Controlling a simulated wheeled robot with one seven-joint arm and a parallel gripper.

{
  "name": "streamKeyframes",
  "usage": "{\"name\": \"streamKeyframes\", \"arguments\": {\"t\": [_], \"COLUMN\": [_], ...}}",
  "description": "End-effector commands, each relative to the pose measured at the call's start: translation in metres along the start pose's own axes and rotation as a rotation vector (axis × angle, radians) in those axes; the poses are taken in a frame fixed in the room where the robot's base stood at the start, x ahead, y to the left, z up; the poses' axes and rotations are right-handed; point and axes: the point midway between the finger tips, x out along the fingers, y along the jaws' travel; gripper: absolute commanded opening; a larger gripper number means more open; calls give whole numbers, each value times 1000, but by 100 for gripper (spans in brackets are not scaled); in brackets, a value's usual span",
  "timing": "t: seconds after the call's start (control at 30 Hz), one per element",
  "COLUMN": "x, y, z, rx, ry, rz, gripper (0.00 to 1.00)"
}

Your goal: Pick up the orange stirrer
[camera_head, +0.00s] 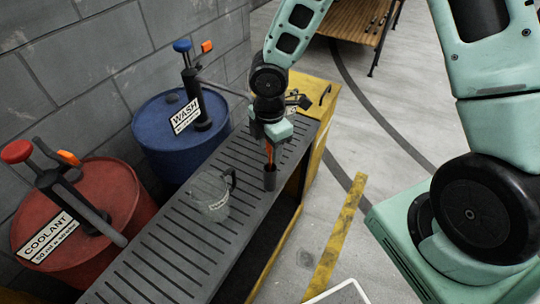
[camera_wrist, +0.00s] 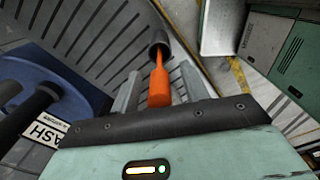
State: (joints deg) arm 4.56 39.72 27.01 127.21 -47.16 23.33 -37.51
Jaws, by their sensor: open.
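The orange stirrer (camera_head: 269,152) stands in a small dark cylindrical holder (camera_head: 270,180) on the slatted grey bench top (camera_head: 180,240). My gripper (camera_head: 271,143) is directly above the holder, pointing down. In the wrist view the stirrer (camera_wrist: 158,88) runs between the two grey fingers of my open gripper (camera_wrist: 160,72), with its thin end in the mouth of the holder (camera_wrist: 158,40). Gaps show on both sides of the stirrer, so the fingers look apart from it. The stirrer's top end is hidden behind the gripper body.
A clear labelled jug (camera_head: 210,196) stands on the bench left of the holder. A blue WASH drum (camera_head: 170,140) and a red COOLANT drum (camera_head: 90,215), with levers on top, stand by the wall. A yellow cabinet (camera_head: 322,100) is behind the gripper. Open floor lies right of the bench.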

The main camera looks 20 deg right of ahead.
Motion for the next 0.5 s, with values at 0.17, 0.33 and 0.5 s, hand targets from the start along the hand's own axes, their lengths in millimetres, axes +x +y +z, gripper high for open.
{"name": "streamKeyframes", "arguments": {"t": [0.17, 0.33, 0.5], "x": [20, 21, 21], "y": [0, 1, 1], "z": [-1, 0, 0], "rx": [-1, 0, 0], "ry": [0, 0, 0], "rz": [1, 2, 2], "gripper": [45, 45, 23]}}
